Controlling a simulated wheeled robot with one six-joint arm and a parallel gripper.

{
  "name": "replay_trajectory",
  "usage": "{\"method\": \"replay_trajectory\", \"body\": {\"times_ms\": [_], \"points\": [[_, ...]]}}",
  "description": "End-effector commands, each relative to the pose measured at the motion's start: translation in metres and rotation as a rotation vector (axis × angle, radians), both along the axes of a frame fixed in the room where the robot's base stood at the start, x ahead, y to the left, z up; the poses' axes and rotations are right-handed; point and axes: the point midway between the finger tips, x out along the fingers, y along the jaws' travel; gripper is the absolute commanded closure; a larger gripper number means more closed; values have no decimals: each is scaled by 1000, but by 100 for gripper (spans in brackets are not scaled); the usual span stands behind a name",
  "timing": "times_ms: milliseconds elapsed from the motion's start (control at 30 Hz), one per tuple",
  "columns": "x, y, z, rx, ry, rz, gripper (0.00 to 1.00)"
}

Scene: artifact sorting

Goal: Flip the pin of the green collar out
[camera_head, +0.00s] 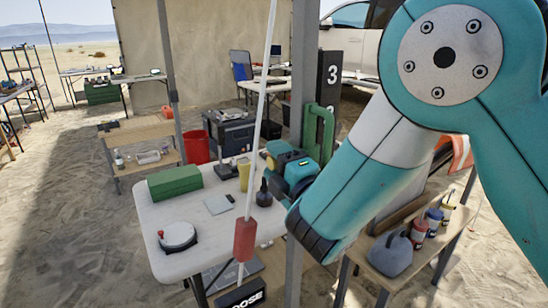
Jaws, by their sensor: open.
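My teal and white arm (385,140) fills the right side and reaches down over the table's right edge. Smaller teal parts (297,170) show behind it over the table and look like my wrist. I cannot make out my gripper's fingers. A tall green frame-like piece (312,135) stands upright beside the grey tent post (298,80). I cannot tell if it is the green collar, and no pin can be made out. A red collar (244,240) sits around a slanted white pole (255,130) in front of the table.
The white table (215,235) holds a green box (174,182), a round white-and-red device (177,236), a yellow cup (244,172) and a dark bottle (264,193). A wooden bench (437,250) with a grey jug (391,253) stands at right. Sand lies open at left.

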Motion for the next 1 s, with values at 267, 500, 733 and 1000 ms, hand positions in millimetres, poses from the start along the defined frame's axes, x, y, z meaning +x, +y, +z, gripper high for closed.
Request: {"method": "replay_trajectory", "body": {"times_ms": [267, 500, 733, 1000], "points": [[1, -5, 2, 5, -1, -6, 85], [-1, 0, 0, 5, -2, -4, 100], [-12, 16, 0, 5, -2, 1, 100], [-13, 19, 1, 4, 0, 7, 55]]}}
